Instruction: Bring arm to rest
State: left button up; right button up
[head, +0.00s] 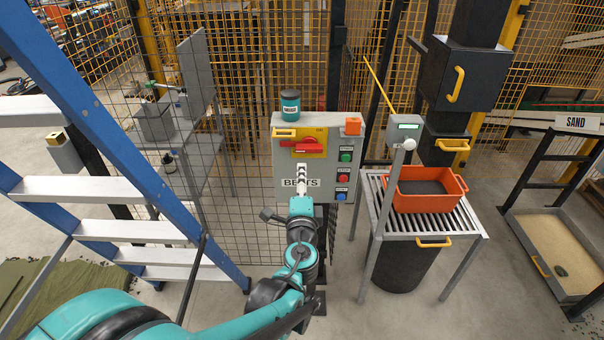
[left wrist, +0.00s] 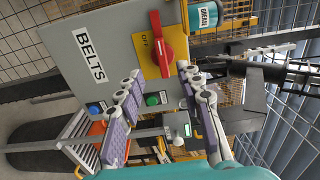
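My left arm (head: 270,310) reaches up from the bottom of the head view. Its gripper (head: 301,176) is in front of the lower part of the grey BELTS control box (head: 283,172), partly covering the label. In the left wrist view the two purple-padded fingers (left wrist: 160,105) stand apart with nothing between them, so the gripper is open. The red switch handle (head: 308,148) on its yellow plate lies above the gripper; in the left wrist view the handle (left wrist: 162,48) is beside an OFF mark. The fingers appear clear of the handle. My right gripper is not in view.
A blue stepladder (head: 120,140) stands close on the left. Right are a slatted table (head: 455,222) with an orange bin (head: 430,200) and a SAND tray (head: 560,255). Mesh fencing stands behind.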

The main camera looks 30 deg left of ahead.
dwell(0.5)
pick_arm(q)
jog(key=s+d+f+n+g+h, duration=0.4)
jog(key=s+d+f+n, duration=0.1)
jog(key=s+d, duration=0.3)
jog(key=s+d+f+n+g+h, duration=0.4)
jog(key=s+d+f+n+h, duration=0.1)
jog(key=s+d, duration=0.3)
jog(key=shift+s+f+n+h, duration=0.15)
jog(key=shift+f+n+h, duration=0.15)
jog(key=shift+f+n, duration=0.4)
